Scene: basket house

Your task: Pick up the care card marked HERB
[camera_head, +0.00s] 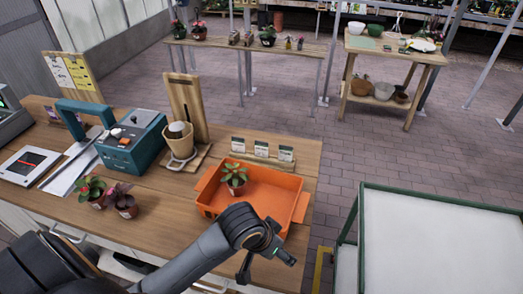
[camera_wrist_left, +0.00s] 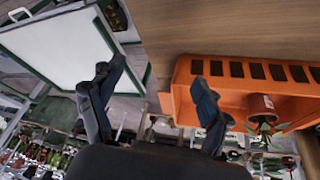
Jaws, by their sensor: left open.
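Three small cards, left (camera_head: 238,144), middle (camera_head: 261,149) and right (camera_head: 286,154), stand upright in a wooden holder (camera_head: 262,161) at the back of the wooden counter. Their print is too small to read, so I cannot tell which is marked HERB. My left gripper (camera_head: 266,263) is in front of the orange tray near the counter's front edge, well short of the cards. In the left wrist view its two fingers (camera_wrist_left: 152,78) are spread apart with nothing between them. The cards cannot be made out in that view. My right gripper is not in view.
The orange tray (camera_head: 275,200) with a potted plant (camera_head: 234,177) lies between my left gripper and the cards. A wooden stand (camera_head: 186,105) with a pot rises left of the cards. A teal machine (camera_head: 132,143) and two potted plants are farther left. A white-topped cart (camera_head: 440,240) is right.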

